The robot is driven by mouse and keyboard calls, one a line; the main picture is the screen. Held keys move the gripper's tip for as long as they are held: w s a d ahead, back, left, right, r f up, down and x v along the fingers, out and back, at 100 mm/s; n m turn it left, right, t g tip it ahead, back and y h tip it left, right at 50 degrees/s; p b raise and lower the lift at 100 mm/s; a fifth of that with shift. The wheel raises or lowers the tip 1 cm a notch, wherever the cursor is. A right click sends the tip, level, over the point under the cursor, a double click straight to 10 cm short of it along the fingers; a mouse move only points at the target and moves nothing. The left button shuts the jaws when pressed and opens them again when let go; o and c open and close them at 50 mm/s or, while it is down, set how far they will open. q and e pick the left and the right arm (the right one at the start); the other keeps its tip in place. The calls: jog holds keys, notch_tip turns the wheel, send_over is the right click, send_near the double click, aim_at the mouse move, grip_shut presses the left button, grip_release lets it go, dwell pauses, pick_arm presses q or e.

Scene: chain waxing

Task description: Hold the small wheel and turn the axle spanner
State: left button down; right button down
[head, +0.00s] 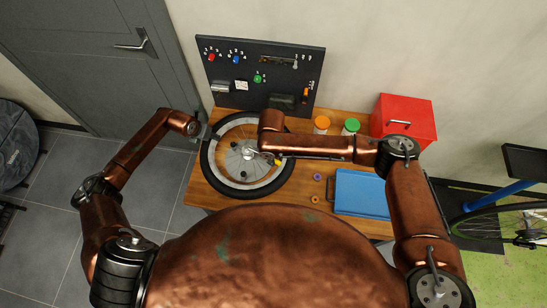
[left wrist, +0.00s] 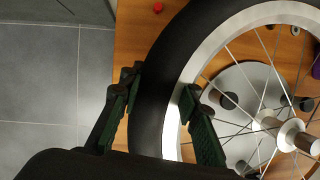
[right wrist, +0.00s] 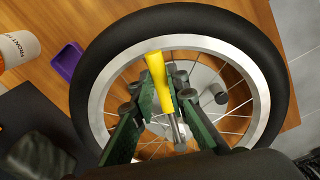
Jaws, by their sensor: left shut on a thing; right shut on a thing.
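The small wheel (head: 209,171), with a black tyre and silver rim, lies flat on the wooden table. My left gripper (left wrist: 158,92) has one finger outside the tyre and one inside the rim, shut on the wheel; in the head view it is at the wheel's left edge (head: 206,133). The axle spanner (right wrist: 157,78) has a yellow handle and a metal shaft reaching down towards the hub. My right gripper (right wrist: 157,98) is shut on its handle over the wheel's middle. The spanner's end at the axle is partly hidden by my fingers.
A dark tool board (head: 245,64) stands behind the wheel. Orange-lidded (head: 321,125) and green-lidded (head: 351,127) jars, a red box (head: 404,117) and a blue tray (head: 361,193) are to the right. Small purple (head: 317,177) and orange (head: 314,198) rings lie between wheel and tray.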

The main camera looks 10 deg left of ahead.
pick_arm(q)
jog(key=shift+s, duration=0.1)
pick_arm(e)
jog(key=s+a+m, duration=0.3)
jog(key=a+m, duration=0.4)
jog(key=m, duration=0.1)
jog(key=s+a+m, duration=0.4)
jog(key=a+m, duration=0.3)
jog(key=shift+s+m, duration=0.15)
jog(key=shift+m, duration=0.25)
dwell(0.4)
pick_arm(q)
jog(key=shift+f, duration=0.1)
pick_arm(e)
jog(key=c, duration=1.9)
grip_release()
jog(key=shift+f, duration=0.1)
jog(key=shift+s, duration=0.1)
